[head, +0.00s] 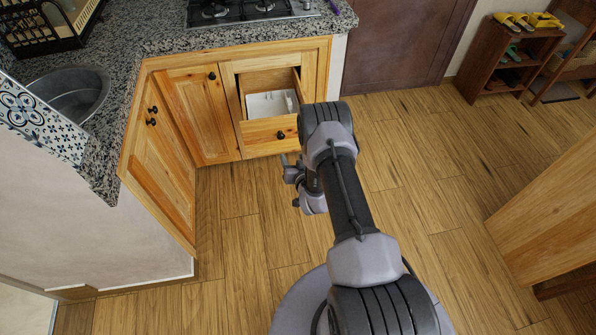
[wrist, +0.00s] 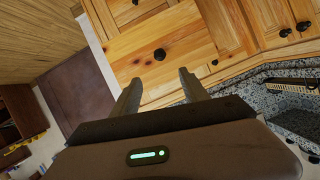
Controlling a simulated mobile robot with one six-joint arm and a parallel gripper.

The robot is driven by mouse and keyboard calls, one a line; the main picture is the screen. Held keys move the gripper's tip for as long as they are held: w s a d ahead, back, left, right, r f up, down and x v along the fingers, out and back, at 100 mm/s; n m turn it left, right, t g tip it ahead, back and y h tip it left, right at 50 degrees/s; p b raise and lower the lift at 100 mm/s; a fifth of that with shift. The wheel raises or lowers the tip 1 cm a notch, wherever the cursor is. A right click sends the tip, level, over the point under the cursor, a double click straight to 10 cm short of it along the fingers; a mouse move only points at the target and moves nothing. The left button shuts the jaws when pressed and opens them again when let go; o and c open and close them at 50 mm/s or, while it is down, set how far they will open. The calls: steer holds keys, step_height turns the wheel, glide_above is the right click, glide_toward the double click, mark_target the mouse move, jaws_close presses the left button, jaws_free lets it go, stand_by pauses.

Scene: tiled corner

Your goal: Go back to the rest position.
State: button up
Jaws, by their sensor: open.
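My gripper (wrist: 159,79) is open and empty, its two dark fingers apart in the wrist view. In the head view my arm reaches forward from the base, and the gripper (head: 289,160) is partly hidden by the arm, before the wooden cabinets. An open drawer (head: 270,134) with a dark round knob is just beyond it, and the drawer front (wrist: 165,45) shows past the fingers in the wrist view. I see clear space between fingers and drawer in the wrist view, though the exact distance is hard to tell.
The drawer holds a white tray (head: 266,104). A granite counter (head: 165,38) carries a cooktop (head: 250,10), a metal sink (head: 70,92) and a dark rack (head: 45,25). A shoe shelf (head: 510,60) stands far right, wooden furniture (head: 550,215) nearer right. The floor (head: 420,150) between is clear.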

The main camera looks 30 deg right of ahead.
steer(key=shift+w, duration=0.15)
steer(key=w+a+r+m+g, duration=0.1)
steer(key=w+r, duration=0.1)
steer(key=r, duration=1)
steer(key=w+a+r+g, duration=0.1)
steer(key=w+r, duration=0.1)
steer(key=r, duration=0.9)
steer(key=s+a+r+g, duration=0.1)
steer(key=s+a+r, duration=0.25)
steer(key=r, duration=0.25)
steer(key=s+a+r+g, duration=0.1)
steer(key=s+a+r, duration=0.1)
steer(key=s+r, duration=0.35)
steer(key=s+a+r+g+y, duration=0.1)
steer(key=s+a+r, duration=0.2)
steer(key=s, duration=0.6)
steer(key=s+a+r+n+g+y, duration=0.1)
steer(key=s+a, duration=0.4)
steer(key=s, duration=0.5)
steer(key=s+a+r+g+y, duration=0.1)
steer(key=s+a+r, duration=0.3)
steer(key=s, duration=0.6)
steer(key=shift+a+r+g+y, duration=0.15)
steer(key=shift+r+g+y, duration=0.15)
steer(key=shift+r+y, duration=0.55)
